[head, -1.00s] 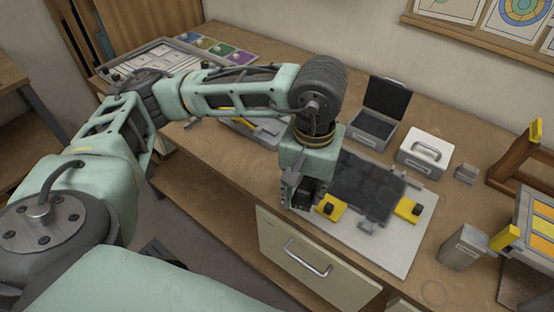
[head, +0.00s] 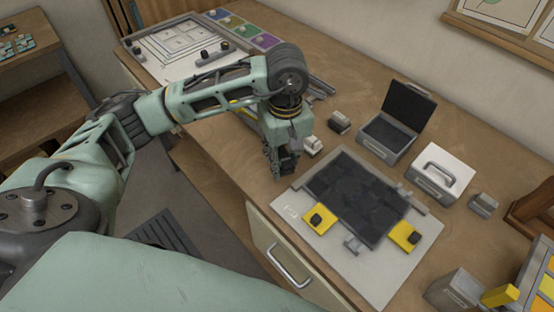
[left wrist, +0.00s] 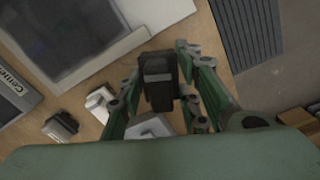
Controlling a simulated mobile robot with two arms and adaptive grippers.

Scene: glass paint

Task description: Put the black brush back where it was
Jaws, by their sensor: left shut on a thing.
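My left gripper (head: 281,168) is at the table's front edge, left of the white board, in the head view. In the left wrist view its fingers are shut on the black brush (left wrist: 159,82), a dark block-like piece held between them. The brush is off the table as far as I can tell. In the head view it is mostly lost among the dark fingers. A white-topped block (head: 312,146) and a dark grey block (head: 339,122) stand just right of the gripper. A grey piece (left wrist: 150,126) shows behind the brush in the wrist view. My right gripper is not in view.
A dark panel (head: 355,198) lies on the white board (head: 383,280) with yellow clamps (head: 320,220). An open case (head: 388,137) and a white-lidded box (head: 441,172) stand behind. A framed white tray (head: 180,50) is at the far left. Bare table lies between blocks and case.

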